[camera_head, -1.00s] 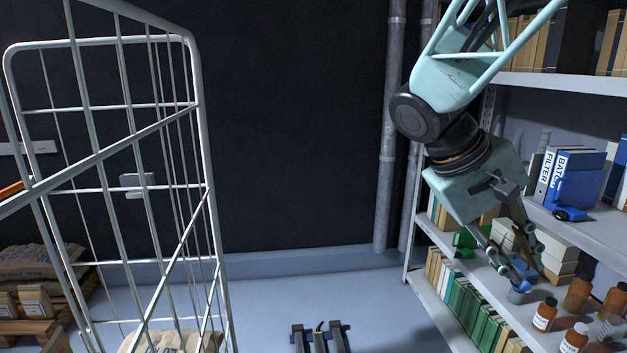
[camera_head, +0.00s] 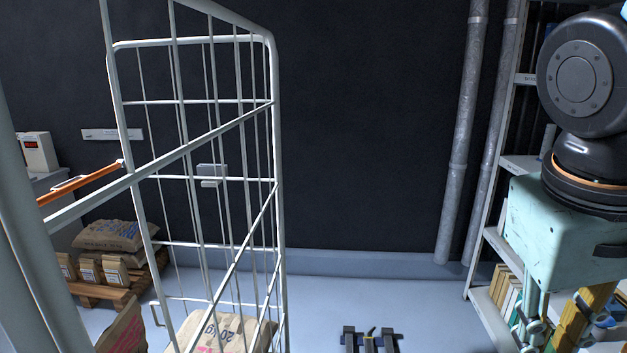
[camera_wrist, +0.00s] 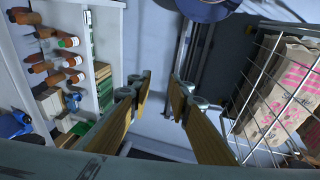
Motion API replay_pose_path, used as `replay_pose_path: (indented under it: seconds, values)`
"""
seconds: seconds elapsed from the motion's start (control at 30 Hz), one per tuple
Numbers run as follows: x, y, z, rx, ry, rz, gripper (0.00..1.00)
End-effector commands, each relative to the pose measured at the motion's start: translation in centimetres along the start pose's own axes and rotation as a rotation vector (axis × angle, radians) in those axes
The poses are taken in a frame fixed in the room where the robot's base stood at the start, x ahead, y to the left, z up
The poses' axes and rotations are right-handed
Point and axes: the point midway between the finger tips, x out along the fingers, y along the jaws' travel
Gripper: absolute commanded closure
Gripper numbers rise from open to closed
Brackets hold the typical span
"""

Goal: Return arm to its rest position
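My gripper (camera_head: 556,332) hangs fingers down at the lower right of the head view, in front of the shelf rack. In the wrist view my gripper (camera_wrist: 160,88) shows its two yellowish fingers apart, with only pale floor between them. It is open and holds nothing. The teal wrist housing and black joint above it are mine and fill the right edge of the head view.
The shelf rack (camera_head: 483,250), with bottles (camera_wrist: 58,77) and books, stands behind the arm. A wire roll cage (camera_head: 276,150) holding a sack (camera_head: 225,335) stands left of centre. Pallet sacks (camera_head: 110,236) lie beyond.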

Motion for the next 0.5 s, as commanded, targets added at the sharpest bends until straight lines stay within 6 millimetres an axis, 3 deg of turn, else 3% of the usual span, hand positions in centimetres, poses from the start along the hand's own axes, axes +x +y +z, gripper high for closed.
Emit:
replay_pose_path:
  seconds: [0.5]
  values:
    - [-2.8, -6.9, 3.5, -0.046, 0.156, -0.201, 0.82]
